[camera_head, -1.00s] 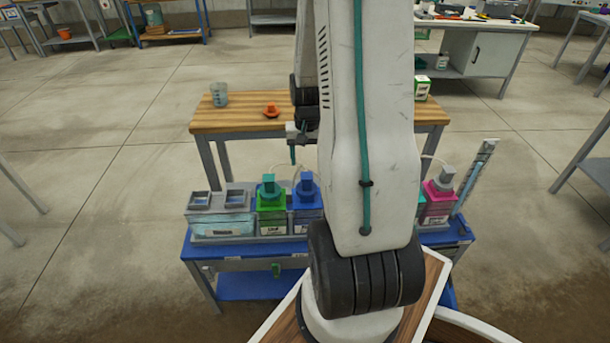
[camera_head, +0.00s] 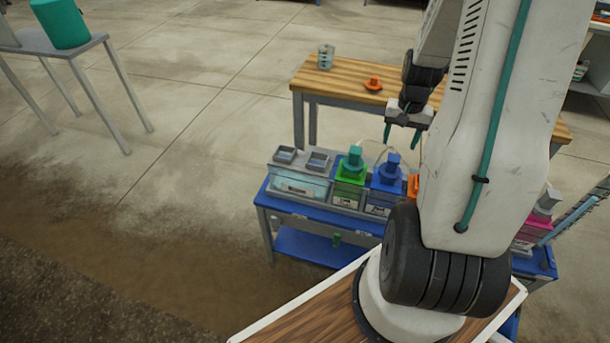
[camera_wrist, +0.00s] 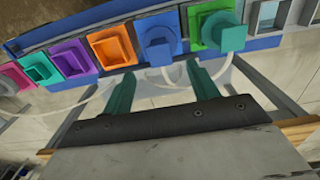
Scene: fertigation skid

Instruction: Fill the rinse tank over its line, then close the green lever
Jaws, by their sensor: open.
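The clear-fronted tank with pale blue liquid, apparently the rinse tank (camera_head: 299,187), stands at the left end of the blue skid bench. Its fill line is too small to make out. A small green part, possibly the green lever (camera_head: 336,240), hangs below the bench's front edge; its setting cannot be told. My gripper (camera_head: 402,140) is open and empty, pointing down above and behind the blue tank (camera_head: 386,189). In the wrist view my teal fingers (camera_wrist: 160,72) are spread apart, with the blue lid (camera_wrist: 159,41) and green lid (camera_wrist: 213,28) beyond them.
The green tank (camera_head: 347,186) stands between the clear and blue tanks. Orange (camera_wrist: 111,48), purple and pink containers continue the row. Behind stands a wooden-topped table (camera_head: 345,88) with a grey beaker (camera_head: 326,57) and an orange item (camera_head: 373,84). Floor left of the bench is clear.

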